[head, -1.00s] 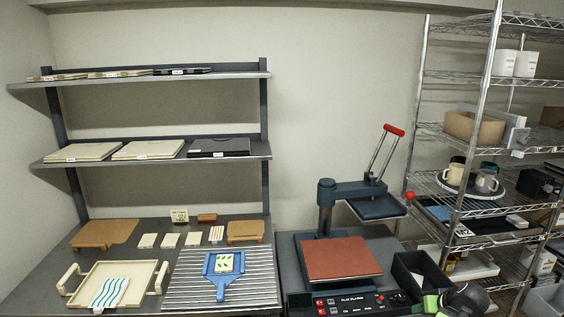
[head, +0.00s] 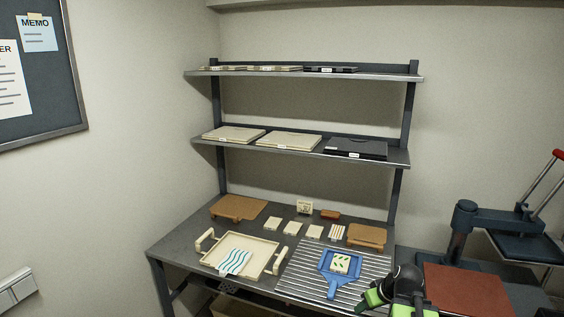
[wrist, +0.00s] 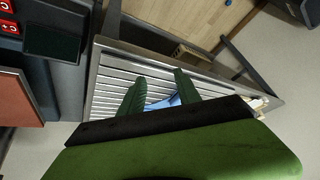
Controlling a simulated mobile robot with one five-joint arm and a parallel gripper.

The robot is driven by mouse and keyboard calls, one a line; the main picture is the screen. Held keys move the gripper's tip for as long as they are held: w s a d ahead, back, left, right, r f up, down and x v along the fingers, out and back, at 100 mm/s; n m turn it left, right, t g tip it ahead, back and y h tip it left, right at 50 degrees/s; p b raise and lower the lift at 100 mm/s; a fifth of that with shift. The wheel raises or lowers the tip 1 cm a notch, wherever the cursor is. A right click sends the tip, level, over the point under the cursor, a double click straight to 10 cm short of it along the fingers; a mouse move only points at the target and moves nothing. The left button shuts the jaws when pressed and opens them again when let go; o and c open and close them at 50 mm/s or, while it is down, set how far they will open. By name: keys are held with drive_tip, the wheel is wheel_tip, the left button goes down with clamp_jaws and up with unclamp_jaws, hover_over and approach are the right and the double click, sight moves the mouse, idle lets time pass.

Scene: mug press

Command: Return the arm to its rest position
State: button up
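My gripper (wrist: 161,78) shows in the wrist view with its two dark green fingers apart, and I see nothing held between them. Beyond the fingers lie a ribbed metal plate (wrist: 115,75) and part of a blue tool, which the fingers partly hide. In the head view my black and green arm end is at the bottom right, over the right edge of the ribbed plate (head: 300,281). The blue tool (head: 333,287) lies on that plate with a pale, green-marked tile (head: 341,264) on it.
A cream tray (head: 240,236) with a wavy blue-striped tile (head: 233,262) is on the bench's left. Wooden stands (head: 236,207) and small tiles line the back. Shelves (head: 370,157) hang above. A press (head: 490,220) with a red-brown pad (head: 466,289) stands right.

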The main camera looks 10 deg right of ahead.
drive_tip(key=w+a+f+n+g, duration=0.2)
drive_tip(key=a+n+g, duration=0.1)
drive_tip(key=a, duration=1.9)
drive_tip(key=s+a+g, duration=0.1)
drive_tip(key=s+a, duration=0.2)
drive_tip(key=a, duration=0.2)
drive_tip(key=d+m, duration=0.1)
drive_tip(key=s+d+m+g+h, duration=0.1)
drive_tip(key=m, duration=0.1)
drive_tip(key=s+d+m, duration=0.1)
drive_tip(key=shift+s+f+h, duration=0.2)
drive_tip(key=shift+f+h, duration=0.1)
